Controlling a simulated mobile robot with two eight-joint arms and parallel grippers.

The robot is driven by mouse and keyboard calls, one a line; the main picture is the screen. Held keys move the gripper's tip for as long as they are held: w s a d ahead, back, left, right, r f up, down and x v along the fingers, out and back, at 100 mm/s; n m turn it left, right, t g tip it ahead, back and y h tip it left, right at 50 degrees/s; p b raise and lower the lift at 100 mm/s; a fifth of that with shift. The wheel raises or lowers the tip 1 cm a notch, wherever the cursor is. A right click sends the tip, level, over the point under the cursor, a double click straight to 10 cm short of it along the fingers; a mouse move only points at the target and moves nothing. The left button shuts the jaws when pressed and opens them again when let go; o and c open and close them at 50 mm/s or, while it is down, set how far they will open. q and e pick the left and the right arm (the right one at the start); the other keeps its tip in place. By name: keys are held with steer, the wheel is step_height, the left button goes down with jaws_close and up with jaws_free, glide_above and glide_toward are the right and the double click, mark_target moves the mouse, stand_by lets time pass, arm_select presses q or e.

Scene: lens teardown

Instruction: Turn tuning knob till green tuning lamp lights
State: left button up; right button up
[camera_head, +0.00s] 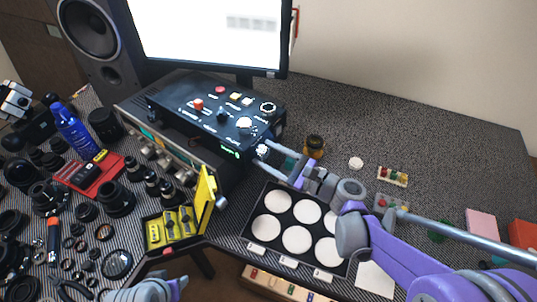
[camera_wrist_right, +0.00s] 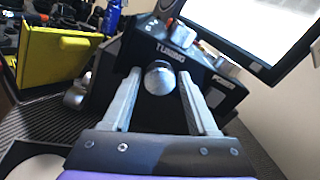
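The black control box (camera_head: 215,110) stands below the monitor, with knobs and buttons on its sloped top. In the right wrist view, the silver round tuning knob (camera_wrist_right: 160,78) sits on the box's face below the label "TUNING". My right gripper (camera_wrist_right: 159,88) is open, with one finger on each side of the knob and a visible gap to both. In the head view, the right gripper (camera_head: 272,155) reaches the box's right front. Small green marks (camera_head: 230,150) show on the front panel; I cannot tell whether they are a lit tuning lamp. Only part of my left arm shows at the bottom.
A yellow open case (camera_head: 205,200) stands left of the right gripper. A black tray (camera_head: 258,243) with white discs lies below the arm. An amber jar (camera_head: 314,146) is beside the gripper.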

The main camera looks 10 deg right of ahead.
steer(key=shift+o, duration=1)
steer(key=v, duration=1.1)
steer(key=shift+a, duration=0.15)
steer(key=s+a+f+n+g+h+p, duration=0.4)
steer(key=s+a+n+g+h+p, duration=0.3)
steer(key=n, duration=0.4)
steer(key=s+d+r+n+h+p, duration=0.3)
steer(key=s+d+n+h, duration=0.2)
steer(key=n, duration=0.6)
steer(key=s+d, duration=0.1)
steer(key=d, duration=0.1)
steer(key=shift+s+d+n+g+h+p, duration=0.15)
steer(key=shift+d+n+g+h+p, duration=0.15)
steer(key=shift+n+p, duration=0.1)
